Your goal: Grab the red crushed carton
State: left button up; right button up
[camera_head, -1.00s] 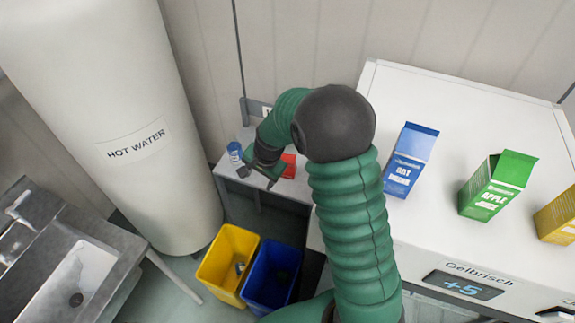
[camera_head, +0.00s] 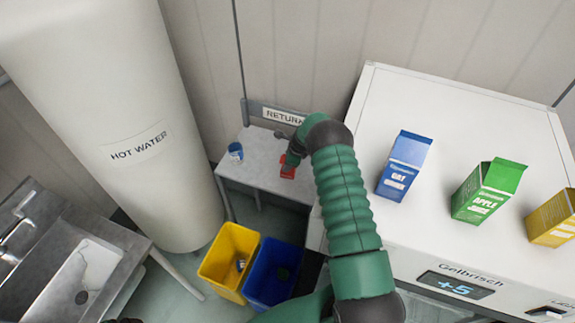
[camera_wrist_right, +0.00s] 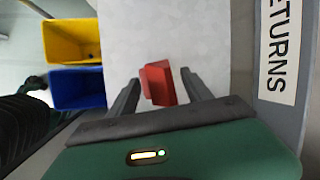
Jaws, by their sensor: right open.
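The red crushed carton (camera_head: 288,172) lies on the small white returns table (camera_head: 252,165), toward its right side. In the right wrist view the carton (camera_wrist_right: 158,83) sits between the two dark fingers of my right gripper (camera_wrist_right: 158,88). The fingers are spread, with a gap visible on the carton's left side and a narrower one on its right. In the head view my right arm reaches over the table and its hand partly hides the carton. My left gripper is not in view.
A blue and white can (camera_head: 236,153) stands on the table's left. A yellow bin (camera_head: 229,262) and a blue bin (camera_head: 273,275) stand on the floor below. A white cabinet (camera_head: 480,120) with several upright cartons is at right. A hot water tank (camera_head: 110,90) stands left.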

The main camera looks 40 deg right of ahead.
jog(key=shift+d+f, duration=0.15)
jog(key=shift+d, duration=0.25)
jog(key=shift+c, duration=1)
jog(key=shift+a, duration=0.35)
grip_shut()
jog(key=shift+d, duration=0.15)
